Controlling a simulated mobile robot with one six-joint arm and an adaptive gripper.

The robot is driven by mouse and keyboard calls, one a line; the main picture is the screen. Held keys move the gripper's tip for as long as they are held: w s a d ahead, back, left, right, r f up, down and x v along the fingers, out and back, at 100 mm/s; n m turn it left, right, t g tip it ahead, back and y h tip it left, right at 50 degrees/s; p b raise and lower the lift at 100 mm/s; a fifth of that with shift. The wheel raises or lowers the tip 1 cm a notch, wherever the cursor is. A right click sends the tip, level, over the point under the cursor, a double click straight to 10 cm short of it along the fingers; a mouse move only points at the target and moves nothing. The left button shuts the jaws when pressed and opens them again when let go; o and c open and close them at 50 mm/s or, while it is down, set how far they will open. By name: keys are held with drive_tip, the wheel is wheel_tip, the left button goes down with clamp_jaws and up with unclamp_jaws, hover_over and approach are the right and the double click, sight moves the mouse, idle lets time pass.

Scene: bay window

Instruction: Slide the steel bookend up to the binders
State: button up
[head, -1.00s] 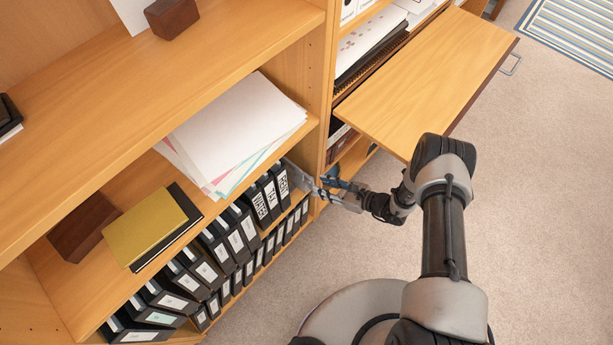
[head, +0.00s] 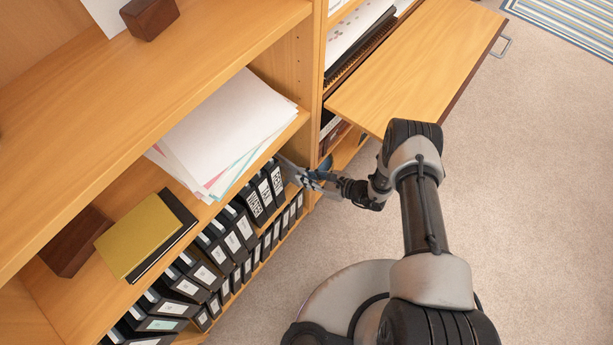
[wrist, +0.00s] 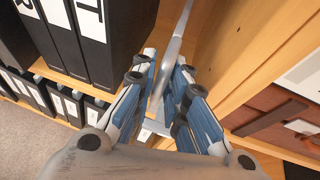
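The steel bookend (wrist: 176,40) stands upright as a thin grey plate in the lower shelf bay, near the wooden upright at its right end. In the head view the bookend (head: 291,172) is partly hidden by my gripper. The black binders (head: 263,192) with white labels stand to its left; in the wrist view the binders (wrist: 95,40) are apart from the plate by a strip of bare shelf. My gripper (wrist: 167,62) has its blue-grey fingers either side of the plate's front edge, with narrow gaps seeming to show. In the head view my gripper (head: 306,179) is at the shelf front.
A lower row of smaller binders (head: 225,290) stands beneath. The shelf upright (wrist: 235,70) is close on the gripper's right. A paper stack (head: 225,130) lies on the shelf above, and a pulled-out wooden board (head: 415,65) juts out above and right. Carpet is clear in front.

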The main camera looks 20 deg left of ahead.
clamp_jaws()
drive_tip(key=s+a, duration=0.1)
drive_tip(key=s, duration=0.1)
drive_tip(key=s+a+p, duration=0.1)
drive_tip(key=s, duration=0.1)
drive_tip(key=s+p, duration=0.1)
drive_tip(key=s, duration=0.1)
drive_tip(key=shift+s+a, duration=0.3)
drive_tip(key=shift+a, duration=0.1)
drive_tip(key=shift+o, duration=2.4)
unclamp_jaws()
drive_tip(key=shift+s, duration=0.1)
drive_tip(key=shift+d+r, duration=0.15)
drive_tip(key=shift+d, duration=0.2)
drive_tip(key=v, duration=1.1)
